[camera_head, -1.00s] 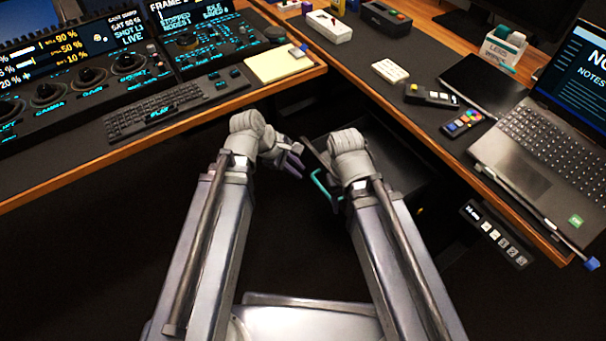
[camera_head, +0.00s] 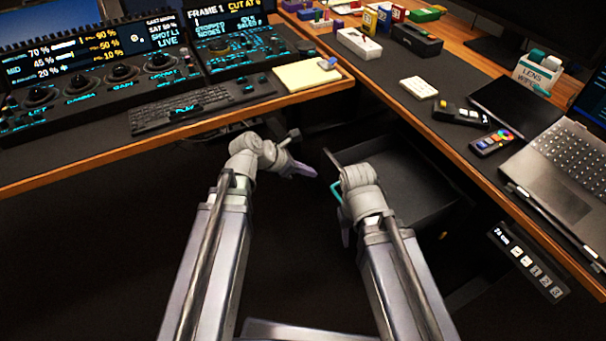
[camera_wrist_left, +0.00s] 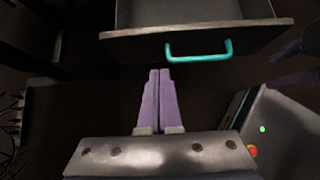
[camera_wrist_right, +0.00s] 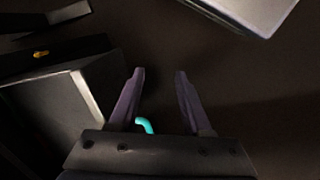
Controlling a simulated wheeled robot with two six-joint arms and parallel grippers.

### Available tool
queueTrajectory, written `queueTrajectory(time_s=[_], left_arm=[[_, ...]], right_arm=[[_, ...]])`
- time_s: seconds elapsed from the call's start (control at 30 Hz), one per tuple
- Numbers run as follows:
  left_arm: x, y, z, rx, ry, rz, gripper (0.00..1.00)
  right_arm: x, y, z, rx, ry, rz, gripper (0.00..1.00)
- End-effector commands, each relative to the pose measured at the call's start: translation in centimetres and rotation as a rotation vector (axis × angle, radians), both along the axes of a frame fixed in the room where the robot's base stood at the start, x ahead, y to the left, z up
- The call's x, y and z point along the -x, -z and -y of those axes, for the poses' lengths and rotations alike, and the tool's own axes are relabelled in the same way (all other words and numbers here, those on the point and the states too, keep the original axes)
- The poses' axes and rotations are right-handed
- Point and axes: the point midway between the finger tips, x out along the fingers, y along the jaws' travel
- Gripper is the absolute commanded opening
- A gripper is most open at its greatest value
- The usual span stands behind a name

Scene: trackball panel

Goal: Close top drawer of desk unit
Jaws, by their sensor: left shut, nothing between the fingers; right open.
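The top drawer (camera_head: 405,200) of the desk unit is pulled out under the right-hand desk, dark and apparently empty inside. Its teal handle (camera_head: 336,200) is partly behind my right arm. In the left wrist view the drawer front (camera_wrist_left: 260,38) and its teal handle (camera_wrist_left: 200,57) lie ahead of my left gripper (camera_wrist_left: 159,72), which is shut and empty, with a gap to the handle. My left gripper (camera_head: 314,173) points right, just left of the drawer front. My right gripper (camera_wrist_right: 160,72) is open and empty; part of the teal handle (camera_wrist_right: 145,125) shows near its finger base.
The right-hand desk (camera_head: 455,145) has an open laptop (camera_head: 560,180), a colour-button remote (camera_head: 491,143) and other small items. The left desk holds a control console and a keyboard (camera_head: 185,108). A labelled panel (camera_head: 527,262) is below the right desk edge. The floor left of my arms is clear.

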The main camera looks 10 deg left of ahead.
Motion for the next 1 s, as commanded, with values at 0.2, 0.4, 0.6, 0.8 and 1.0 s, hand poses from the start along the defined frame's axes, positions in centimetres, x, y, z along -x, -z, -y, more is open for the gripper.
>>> queueTrajectory(time_s=[0.2,0.4,0.6,0.8,1.0], left_arm=[[-1.9,3.6,2.4,-0.002,0.003,0.001,0.00],[-3.5,3.4,4.7,-0.001,0.003,0.001,0.00],[-4.3,3.4,5.8,-0.002,0.000,0.002,0.00],[-4.4,3.4,6.0,-0.002,-0.001,0.001,0.00],[-4.4,3.4,6.0,-0.002,-0.001,0.001,0.00]], right_arm=[[0.0,3.6,0.1,0.005,-0.002,0.001,0.48],[-0.1,3.4,0.1,0.007,-0.002,0.002,0.48],[-0.1,3.4,0.1,0.007,-0.002,0.002,0.48],[-0.1,3.4,0.1,0.007,-0.002,0.002,0.48],[-0.1,3.4,0.1,0.007,-0.002,0.002,0.48]])
